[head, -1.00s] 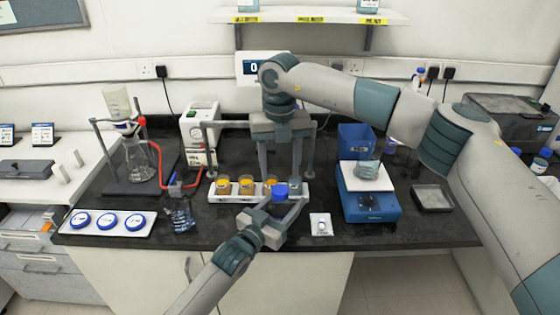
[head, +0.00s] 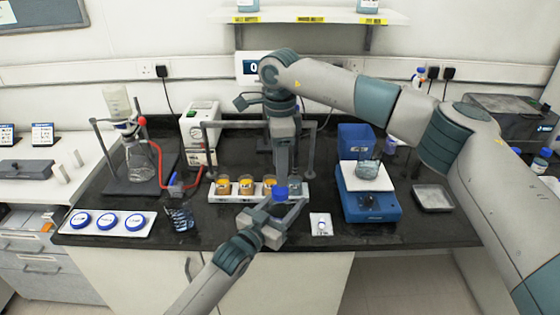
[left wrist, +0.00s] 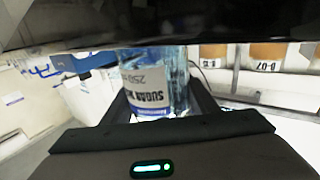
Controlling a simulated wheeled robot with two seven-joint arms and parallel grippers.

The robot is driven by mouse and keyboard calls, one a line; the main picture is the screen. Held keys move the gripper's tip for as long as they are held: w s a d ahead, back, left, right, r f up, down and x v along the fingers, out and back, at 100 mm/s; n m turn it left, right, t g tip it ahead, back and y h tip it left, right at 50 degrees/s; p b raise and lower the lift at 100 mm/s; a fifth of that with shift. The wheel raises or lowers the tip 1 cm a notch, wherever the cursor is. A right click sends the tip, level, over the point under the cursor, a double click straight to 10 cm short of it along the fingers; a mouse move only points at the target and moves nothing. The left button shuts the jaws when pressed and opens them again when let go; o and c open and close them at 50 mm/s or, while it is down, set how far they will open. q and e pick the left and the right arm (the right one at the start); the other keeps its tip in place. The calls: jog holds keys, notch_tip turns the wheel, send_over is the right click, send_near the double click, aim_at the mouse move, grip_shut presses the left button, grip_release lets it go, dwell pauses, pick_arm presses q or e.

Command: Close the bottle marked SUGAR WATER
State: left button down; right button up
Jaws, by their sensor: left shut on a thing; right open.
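The bottle marked SUGAR WATER is clear and shows in the left wrist view with a white label (left wrist: 150,92), part of whose text is cut off. My left gripper (head: 284,208) is shut around the bottle's body and holds it by the bench's front edge; its fingers also show in the left wrist view (left wrist: 160,100). A blue cap (head: 280,195) sits at the bottle's top; I cannot tell how tight it is. My right gripper (head: 281,178) is open and points down at the cap, its fingers seen edge-on and hiding the cap's top.
A white rack (head: 216,198) with several amber-filled jars stands just behind. A small white card (head: 321,230) and a blue balance (head: 368,206) are at right.

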aim_at(280, 189)
jog(key=n, duration=0.4)
jog(key=shift+r+n, duration=0.1)
jog(key=shift+n, duration=0.2)
jog(key=n, duration=0.5)
jog(key=shift+r+n, duration=0.15)
jog(key=shift+n, duration=0.25)
jog(key=n, duration=0.5)
jog(key=shift+r+n, duration=0.15)
jog(key=shift+n, duration=0.15)
jog(key=n, duration=0.5)
jog(key=shift+r, duration=0.1)
jog(key=shift+f, duration=4)
